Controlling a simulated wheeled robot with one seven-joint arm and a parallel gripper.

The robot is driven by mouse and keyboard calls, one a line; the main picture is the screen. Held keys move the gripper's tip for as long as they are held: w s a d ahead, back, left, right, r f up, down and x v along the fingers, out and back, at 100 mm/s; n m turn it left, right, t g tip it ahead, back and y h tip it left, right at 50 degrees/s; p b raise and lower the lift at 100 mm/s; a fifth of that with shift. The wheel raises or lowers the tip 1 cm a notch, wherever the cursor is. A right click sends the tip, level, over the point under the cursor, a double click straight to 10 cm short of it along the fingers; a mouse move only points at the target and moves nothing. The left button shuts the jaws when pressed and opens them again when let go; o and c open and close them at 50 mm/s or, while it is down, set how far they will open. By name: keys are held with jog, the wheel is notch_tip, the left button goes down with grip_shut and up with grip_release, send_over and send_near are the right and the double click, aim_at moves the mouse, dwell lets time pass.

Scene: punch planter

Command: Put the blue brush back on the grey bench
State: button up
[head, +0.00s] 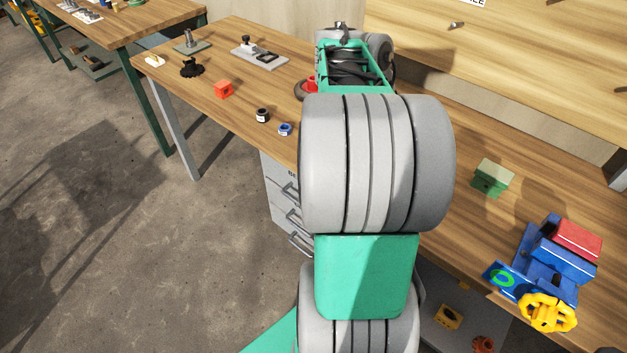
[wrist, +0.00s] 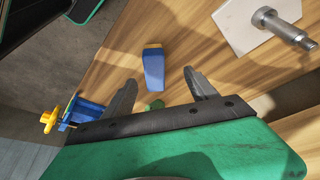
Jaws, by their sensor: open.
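A blue block-shaped thing (wrist: 153,70) with a tan strip at its far end, which looks like the blue brush, shows in the wrist view over the wooden surface. It lies just beyond and between the fingertips of my gripper (wrist: 163,84). My gripper is open, with nothing visibly held between its fingers. I cannot tell how much height separates the fingers from the brush. In the head view, the grey-legged bench (head: 218,60) has a wooden top. My arm covers its middle, and I do not see the brush or my fingertips there.
A blue vise (head: 548,262) with a yellow handle and a green block (head: 492,178) stand on the bench at right. A metal tool (wrist: 285,28) is at the wrist view's upper right.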

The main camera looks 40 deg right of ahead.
jog(key=w+a+f+n+t, duration=0.1)
jog(key=w+a+n, duration=0.2)
jog(key=a+n, duration=0.35)
jog(key=w+a+n+t+y, duration=0.15)
jog(key=w+a+n, duration=0.25)
jog(key=a, duration=0.6)
jog(key=w+a+f+n+t, duration=0.1)
jog(key=w+a+n+t, duration=0.15)
jog(key=a+n, duration=0.4)
jog(key=s+a+f+n+y, duration=0.2)
jog(key=a+n, duration=0.4)
jog(key=a, duration=0.8)
jog(key=shift+s+a, duration=0.15)
